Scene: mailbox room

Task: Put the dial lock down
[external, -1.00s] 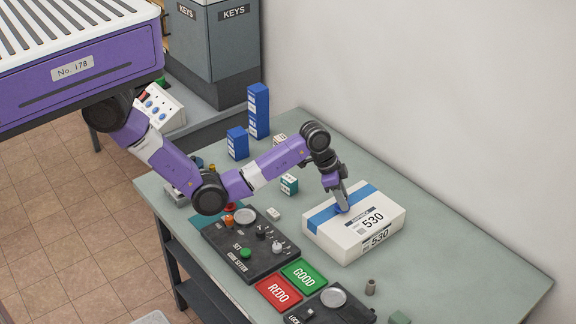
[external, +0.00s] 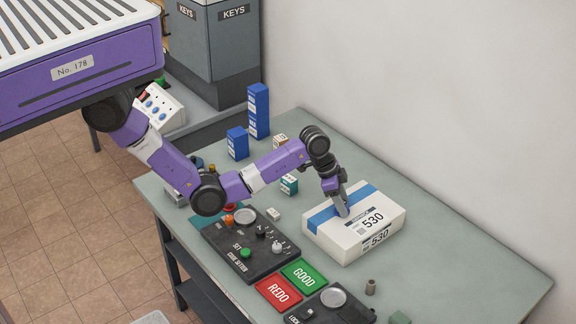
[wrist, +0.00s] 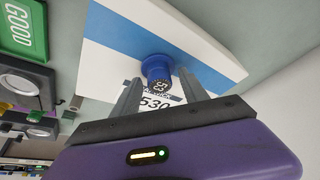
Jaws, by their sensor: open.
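The dial lock (wrist: 157,72) is a small blue cylinder with a wider rim and a dark face with pale marks. In the wrist view it is over the top of a white box (wrist: 115,25) with a blue stripe, apparently resting on it. My gripper (wrist: 158,80) is open, with one finger on each side of the lock and a gap visible at the fingertips. In the external view my gripper (external: 344,207) points down at the box (external: 340,248) labelled 530. The lock cannot be made out there, against the stripe and behind the fingers.
A green GOOD pad (external: 304,274) and a red REDO pad (external: 279,292) lie left of the box, near a dark control panel (external: 238,252). A small grey cylinder (external: 370,287) is in front. The right side of the bench is clear.

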